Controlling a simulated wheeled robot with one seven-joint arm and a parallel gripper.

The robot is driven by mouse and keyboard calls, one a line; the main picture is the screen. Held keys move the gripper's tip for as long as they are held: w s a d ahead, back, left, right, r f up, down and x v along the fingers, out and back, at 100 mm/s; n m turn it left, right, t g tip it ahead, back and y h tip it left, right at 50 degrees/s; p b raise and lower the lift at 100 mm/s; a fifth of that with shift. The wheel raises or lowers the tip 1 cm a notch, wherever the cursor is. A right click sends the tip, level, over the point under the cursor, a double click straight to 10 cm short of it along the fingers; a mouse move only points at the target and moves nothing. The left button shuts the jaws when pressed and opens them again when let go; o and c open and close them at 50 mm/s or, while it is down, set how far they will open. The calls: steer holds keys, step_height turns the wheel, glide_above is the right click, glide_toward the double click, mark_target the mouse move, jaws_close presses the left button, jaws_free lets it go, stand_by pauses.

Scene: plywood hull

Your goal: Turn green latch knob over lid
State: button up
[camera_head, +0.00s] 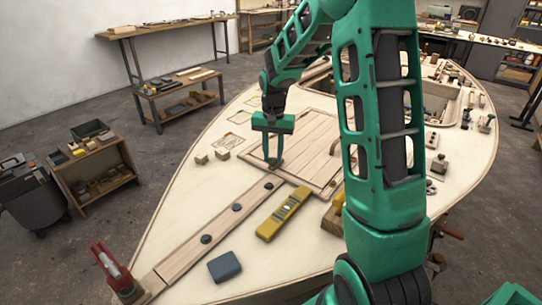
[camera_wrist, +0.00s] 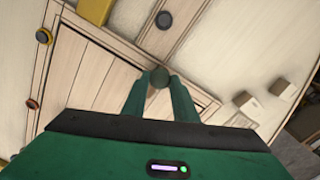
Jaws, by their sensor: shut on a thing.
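The green latch knob (camera_wrist: 159,77) is a small dark green round piece between my fingertips at the edge of the planked lid (camera_wrist: 88,82). My gripper (camera_wrist: 159,90) is shut on it, with a finger on each side. In the head view my gripper (camera_head: 273,162) points down at the near left corner of the lid (camera_head: 312,135). The fingers mostly hide the knob there. The lid lies flat in its frame on the pale deck. I cannot tell which way the latch points.
A yellow level (camera_head: 283,213) and a long plank with dark discs (camera_head: 180,257) lie nearby. A blue-grey block (camera_head: 224,267) and a red tool (camera_head: 113,268) are nearer. Small wooden blocks (camera_head: 222,154) stand left of my gripper. Bare deck lies left of the plank.

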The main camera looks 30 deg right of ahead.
mark_target(272, 159)
steer(key=shift+w+r, duration=0.1)
steer(key=shift+w, duration=0.1)
steer(key=o, duration=1.1)
steer(key=shift+s, duration=0.1)
steer(key=shift+c, duration=0.2)
step_height(272, 159, up, 11)
steer(key=shift+f, duration=0.2)
steer(key=shift+a, duration=0.15)
